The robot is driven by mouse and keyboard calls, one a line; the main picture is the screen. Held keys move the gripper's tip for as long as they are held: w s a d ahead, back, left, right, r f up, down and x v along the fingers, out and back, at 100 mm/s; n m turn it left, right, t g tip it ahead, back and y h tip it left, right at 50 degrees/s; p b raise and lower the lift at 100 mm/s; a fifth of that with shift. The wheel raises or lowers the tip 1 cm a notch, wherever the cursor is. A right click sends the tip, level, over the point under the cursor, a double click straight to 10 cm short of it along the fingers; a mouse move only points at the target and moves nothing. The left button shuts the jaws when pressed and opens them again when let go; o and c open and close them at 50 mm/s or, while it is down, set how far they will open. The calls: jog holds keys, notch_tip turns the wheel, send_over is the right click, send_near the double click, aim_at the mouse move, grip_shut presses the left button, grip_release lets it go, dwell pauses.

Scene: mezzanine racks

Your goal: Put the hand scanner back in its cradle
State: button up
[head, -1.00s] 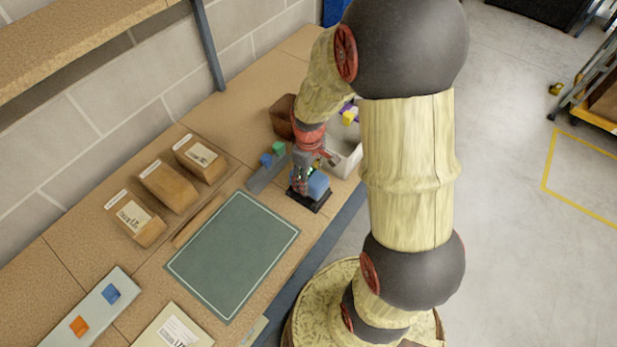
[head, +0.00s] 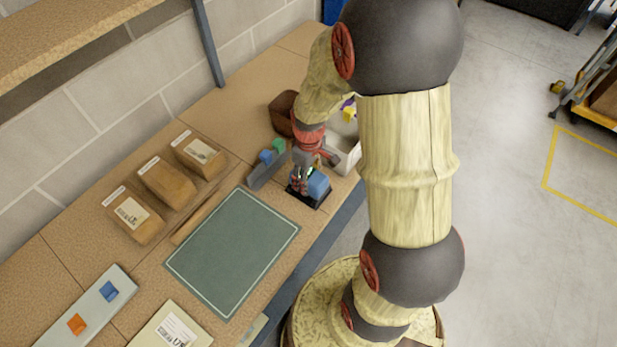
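A small black base (head: 318,203), which looks like the cradle, stands near the bench's front edge, beyond the green mat. A blue block-like thing (head: 319,184) is at this base, just right of my fingers; it may be the hand scanner, but its shape is partly hidden. My gripper (head: 300,181) points down over the base, beside the blue thing. The fingers are small and dark here, so I cannot tell whether they are open or shut, or whether they touch the blue thing. I cannot tell whether it is seated or just above the base.
A grey strip (head: 257,180) with blue and green blocks lies left of my gripper. A white bin (head: 348,158) and a brown box (head: 281,113) stand behind. The green mat (head: 232,253) is bare. Cardboard boxes (head: 167,179) line the wall side.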

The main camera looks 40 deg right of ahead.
jog(key=o, duration=1.5)
jog(key=shift+c, duration=0.2)
jog(key=shift+r, duration=0.1)
notch_tip(320, 180, up, 12)
jog(key=shift+f, duration=0.1)
jog(key=shift+s+m, duration=0.15)
jog(key=shift+m, duration=0.45)
jog(key=shift+s+a+m, duration=0.25)
jog(key=shift+s+m, duration=0.25)
jog(key=shift+s, duration=0.1)
jog(key=shift+s+a+m, duration=0.2)
jog(key=shift+s+m, duration=0.3)
jog(key=shift+s, duration=0.1)
jog(key=s+a+r+t, duration=0.2)
jog(key=s+a+r, duration=0.3)
jog(key=r, duration=0.2)
jog(key=s+a+r+t+b, duration=0.1)
jog(key=s+a+r+t, duration=0.2)
jog(key=a+r, duration=0.3)
jog(key=shift+s+r+m+t, duration=0.3)
jog(key=shift+s+r+m, duration=0.1)
jog(key=shift+s+r, duration=0.4)
